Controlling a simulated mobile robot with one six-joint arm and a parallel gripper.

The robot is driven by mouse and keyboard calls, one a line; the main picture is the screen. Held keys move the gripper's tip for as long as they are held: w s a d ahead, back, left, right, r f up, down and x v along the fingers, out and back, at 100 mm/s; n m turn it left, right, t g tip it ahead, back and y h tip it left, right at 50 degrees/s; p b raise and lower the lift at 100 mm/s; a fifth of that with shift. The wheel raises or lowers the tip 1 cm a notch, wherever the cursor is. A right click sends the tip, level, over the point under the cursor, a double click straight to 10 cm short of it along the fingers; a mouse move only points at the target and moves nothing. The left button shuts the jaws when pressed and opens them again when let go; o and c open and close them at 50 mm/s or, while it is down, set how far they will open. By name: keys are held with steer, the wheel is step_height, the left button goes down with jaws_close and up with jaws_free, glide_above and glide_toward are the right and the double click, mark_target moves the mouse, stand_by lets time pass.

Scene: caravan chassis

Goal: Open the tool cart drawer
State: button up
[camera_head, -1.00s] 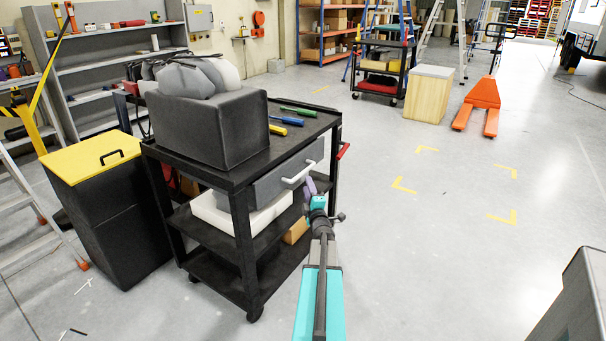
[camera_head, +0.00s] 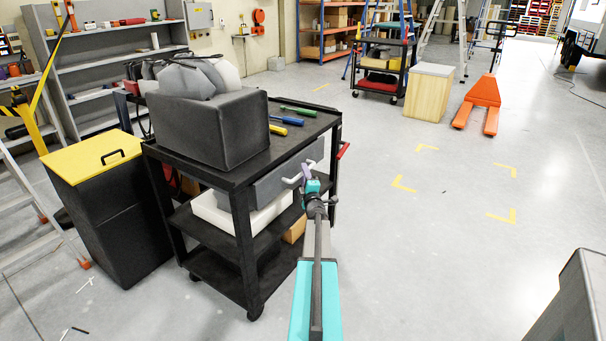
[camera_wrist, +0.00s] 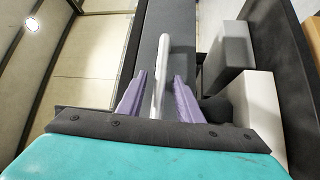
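The black tool cart (camera_head: 246,255) stands left of centre in the head view. Its grey drawer (camera_head: 270,187) sits under the top shelf, and its front shows in the wrist view (camera_wrist: 180,20). The drawer's white bar handle (camera_wrist: 160,75) lies between the two purple fingers of my gripper (camera_wrist: 160,95). The fingers are apart, with a visible gap on each side of the handle. In the head view my gripper (camera_head: 308,180) is at the drawer front and partly covers the handle (camera_head: 292,180).
A dark bin (camera_head: 178,125) and screwdrivers (camera_head: 286,121) are on the cart top. A white box (camera_head: 240,212) is on the shelf below the drawer. A yellow-lidded black bin (camera_head: 115,205) stands left. The floor right of the cart is clear.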

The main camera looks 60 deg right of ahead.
steer(key=shift+w+d, duration=0.25)
steer(key=shift+c, duration=0.2)
jaws_close()
steer(key=shift+a, duration=0.2)
